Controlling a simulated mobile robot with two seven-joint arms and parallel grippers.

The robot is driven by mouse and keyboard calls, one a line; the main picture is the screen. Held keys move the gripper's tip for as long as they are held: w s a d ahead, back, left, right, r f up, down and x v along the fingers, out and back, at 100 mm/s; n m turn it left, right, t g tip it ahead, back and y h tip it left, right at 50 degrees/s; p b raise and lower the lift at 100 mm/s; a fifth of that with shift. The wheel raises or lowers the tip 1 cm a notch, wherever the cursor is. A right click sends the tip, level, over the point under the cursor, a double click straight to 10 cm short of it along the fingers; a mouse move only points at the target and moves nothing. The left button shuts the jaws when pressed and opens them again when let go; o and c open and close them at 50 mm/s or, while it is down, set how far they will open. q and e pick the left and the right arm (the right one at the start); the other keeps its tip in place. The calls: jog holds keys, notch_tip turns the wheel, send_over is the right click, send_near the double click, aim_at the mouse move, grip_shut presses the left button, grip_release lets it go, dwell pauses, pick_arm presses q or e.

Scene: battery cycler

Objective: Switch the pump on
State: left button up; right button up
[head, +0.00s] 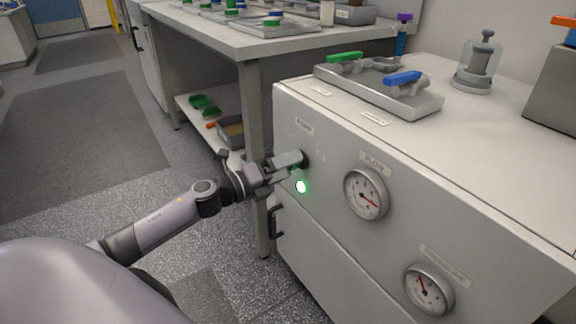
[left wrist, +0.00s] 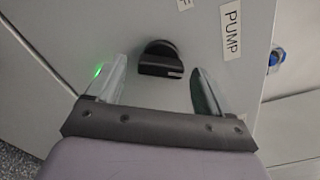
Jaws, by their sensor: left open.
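The black pump knob (left wrist: 160,60) sits on the grey front panel, beside the PUMP label (left wrist: 232,32) in the left wrist view. In the head view the knob (head: 305,159) is partly hidden by my left gripper (head: 294,160). My left gripper (left wrist: 157,76) is open, with one finger on each side of the knob. I cannot tell whether the fingers touch it. A green lamp (head: 302,187) glows on the panel just below the gripper. My right gripper is in neither view.
The FLOW gauge (head: 366,193) and a lower gauge (head: 429,289) are on the same panel. A tray with green and blue handled valves (head: 420,108) stands on the cabinet top. A bench (head: 240,45) stands behind. Open floor lies at left.

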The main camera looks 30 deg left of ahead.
pick_arm(q)
jog(key=v, duration=0.6)
jog(key=shift+p, duration=0.3)
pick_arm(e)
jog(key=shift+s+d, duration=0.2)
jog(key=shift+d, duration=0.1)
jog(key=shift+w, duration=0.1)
